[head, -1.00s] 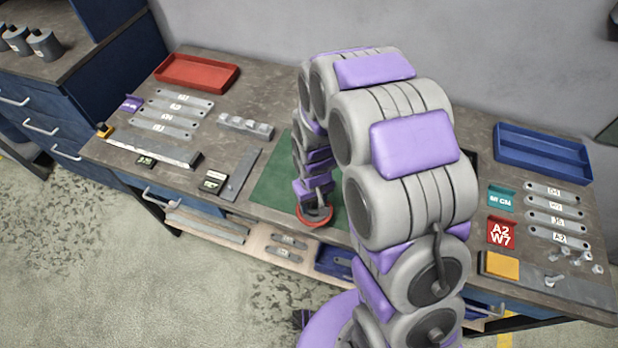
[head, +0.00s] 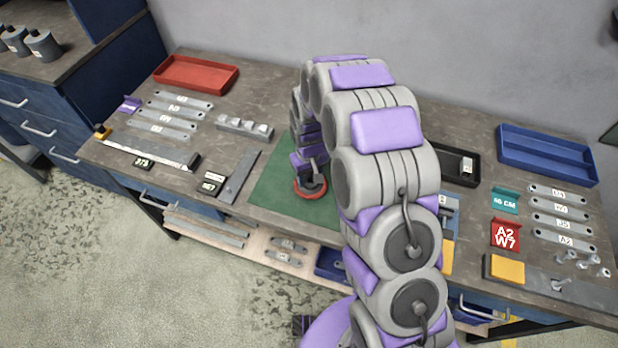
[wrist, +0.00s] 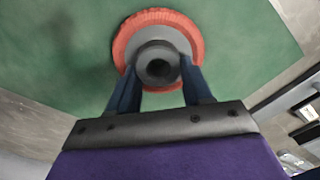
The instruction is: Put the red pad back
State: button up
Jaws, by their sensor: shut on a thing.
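The red pad (head: 312,196) is a round red disc with a grey hub and a dark centre. In the wrist view the red pad (wrist: 192,32) lies in front of the green mat (wrist: 60,60). My gripper (wrist: 158,80) is shut on the pad's grey hub, with one dark blue finger on each side. In the head view my gripper (head: 309,178) is partly hidden by the arm. I cannot tell whether the pad touches the mat.
A red tray (head: 232,80) stands at the back left and a blue tray (head: 546,165) at the back right. Labelled grey strips lie on both sides. A black tray (head: 462,180) is partly behind my arm. A red sign (head: 505,234) stands at the right.

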aim_at(308, 177)
jog(key=shift+f, duration=0.55)
jog(key=shift+a+r, duration=0.1)
jog(key=o, duration=0.9)
notch_tip(308, 177, up, 12)
jog(key=p, duration=0.2)
jog(key=s+d+r+m, duration=0.1)
jog(key=s+d+r, duration=0.2)
jog(key=s+r, duration=0.4)
jog(key=s+d+r+m, duration=0.1)
jog(key=s+d+r, duration=0.35)
jog(key=s, duration=0.45)
jog(key=s+d+r+m, duration=0.1)
jog(key=s, duration=0.5)
jog(key=s+d+r+g, duration=0.1)
jog(key=s+r, duration=0.1)
jog(key=s, duration=0.5)
jog(key=s+d+r+m, duration=0.1)
jog(key=s, duration=0.6)
jog(key=shift+d+r+m+g, duration=0.25)
jog(key=shift+r+m+g, duration=0.05)
jog(key=shift+r+g, duration=0.1)
